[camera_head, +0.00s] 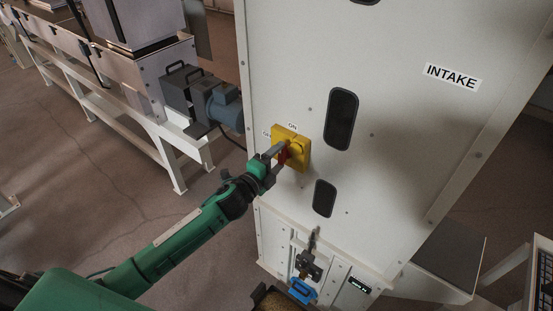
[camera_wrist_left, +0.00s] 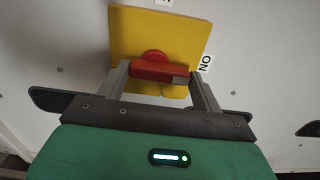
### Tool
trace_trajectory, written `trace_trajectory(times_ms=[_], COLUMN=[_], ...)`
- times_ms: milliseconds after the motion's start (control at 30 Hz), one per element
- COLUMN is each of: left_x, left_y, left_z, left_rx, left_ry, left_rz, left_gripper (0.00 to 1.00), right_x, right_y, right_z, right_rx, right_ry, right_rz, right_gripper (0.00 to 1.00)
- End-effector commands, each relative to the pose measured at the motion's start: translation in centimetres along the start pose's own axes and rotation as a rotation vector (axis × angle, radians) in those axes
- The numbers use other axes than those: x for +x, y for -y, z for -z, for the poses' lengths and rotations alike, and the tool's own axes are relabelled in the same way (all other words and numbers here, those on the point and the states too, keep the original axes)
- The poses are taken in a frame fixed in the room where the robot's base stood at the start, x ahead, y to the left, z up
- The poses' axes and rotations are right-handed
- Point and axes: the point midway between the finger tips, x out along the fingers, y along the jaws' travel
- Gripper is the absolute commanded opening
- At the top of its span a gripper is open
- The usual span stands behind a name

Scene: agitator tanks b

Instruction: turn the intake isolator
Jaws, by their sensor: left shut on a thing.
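The intake isolator is a yellow square plate (camera_head: 294,137) with a red handle (camera_head: 283,154) on the white cabinet's front. An ON label (camera_head: 292,126) is above the plate, and another label at its left is partly hidden. In the left wrist view, the red handle (camera_wrist_left: 160,70) lies across the yellow plate (camera_wrist_left: 190,37), with an ON label (camera_wrist_left: 205,64) at the plate's right. My left gripper (camera_head: 279,151) is shut on the red handle, with one finger at each end of it in the wrist view (camera_wrist_left: 160,80). My right gripper is not in view.
The white cabinet (camera_head: 400,130) carries an INTAKE label (camera_head: 452,76) and dark oval vents (camera_head: 341,119). A blue motor (camera_head: 223,105) on a white frame stands at the left. A blue-handled fitting (camera_head: 302,290) is low on the cabinet. Open floor lies at the left.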

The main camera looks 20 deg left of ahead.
Motion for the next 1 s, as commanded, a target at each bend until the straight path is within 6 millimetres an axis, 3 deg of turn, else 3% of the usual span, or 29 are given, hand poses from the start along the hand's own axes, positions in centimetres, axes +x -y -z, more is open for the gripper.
trace_trajectory(times_ms=[33, 67, 167, 567, 1000], left_x=[0.0, 0.0, 0.0, -0.6, -8.3], left_y=[-0.1, -0.1, -0.1, -0.2, -0.5], left_z=[0.1, 0.1, 0.0, 0.0, 0.0], left_rx=[0.004, 0.003, 0.003, 0.001, 0.002], left_ry=[-0.001, -0.001, -0.001, 0.000, -0.001], left_rz=[-0.002, -0.002, -0.002, -0.001, -0.003], left_gripper=[0.44, 0.69, 0.89, 0.89, 0.89], right_x=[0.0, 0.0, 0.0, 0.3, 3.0], right_y=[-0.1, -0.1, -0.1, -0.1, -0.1], right_z=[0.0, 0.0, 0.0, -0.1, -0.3], right_rx=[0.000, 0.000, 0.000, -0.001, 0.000], right_ry=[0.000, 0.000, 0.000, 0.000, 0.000], right_rz=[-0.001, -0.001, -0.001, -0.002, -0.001], right_gripper=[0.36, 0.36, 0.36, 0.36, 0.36])
